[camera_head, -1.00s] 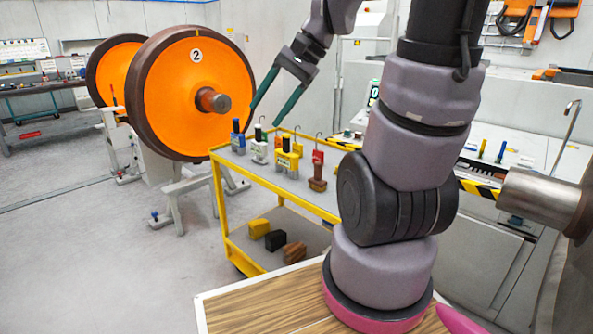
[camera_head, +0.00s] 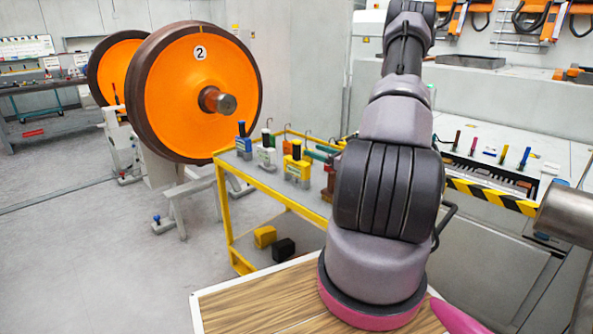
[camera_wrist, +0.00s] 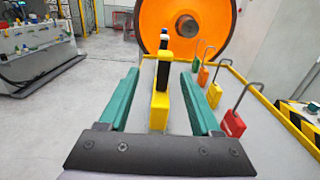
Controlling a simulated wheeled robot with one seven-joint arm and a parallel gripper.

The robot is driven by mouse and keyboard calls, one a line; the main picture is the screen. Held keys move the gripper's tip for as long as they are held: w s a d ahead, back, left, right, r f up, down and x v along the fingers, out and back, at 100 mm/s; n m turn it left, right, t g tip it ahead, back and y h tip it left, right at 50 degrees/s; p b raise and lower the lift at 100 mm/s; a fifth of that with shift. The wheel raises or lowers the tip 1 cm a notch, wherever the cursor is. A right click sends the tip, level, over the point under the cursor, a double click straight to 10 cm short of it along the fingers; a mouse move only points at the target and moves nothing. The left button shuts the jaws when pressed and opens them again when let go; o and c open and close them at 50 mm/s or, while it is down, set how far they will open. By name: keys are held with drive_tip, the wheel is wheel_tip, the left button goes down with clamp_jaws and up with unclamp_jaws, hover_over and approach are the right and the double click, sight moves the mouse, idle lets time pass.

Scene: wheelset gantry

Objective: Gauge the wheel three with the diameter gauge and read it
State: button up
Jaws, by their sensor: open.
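Wheel 2 (camera_head: 185,90) is a large orange disc with a dark rim and a "2" label. A second orange wheel (camera_head: 108,70) stands behind it with no number visible, so I cannot tell which is wheel three. My gripper (camera_wrist: 161,82) is open with teal fingers. In the wrist view the yellow gauge (camera_wrist: 160,108) appears between them, with no visible contact. In the head view my arm partly hides the gripper.
The yellow-railed trolley (camera_head: 228,213) has padlock-like tags with hooks along one side, including a red one (camera_wrist: 232,124). Yellow (camera_head: 265,236) and black (camera_head: 284,248) blocks lie on its lower shelf. A bench with a striped edge (camera_head: 490,195) is at right. Floor at left is clear.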

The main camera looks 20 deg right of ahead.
sight(299, 145)
drive_tip(key=x, duration=1)
drive_tip(key=shift+w+d+f, duration=0.35)
drive_tip(key=shift+f, duration=0.05)
drive_tip(key=shift+c, duration=0.3)
clamp_jaws()
idle(0.7)
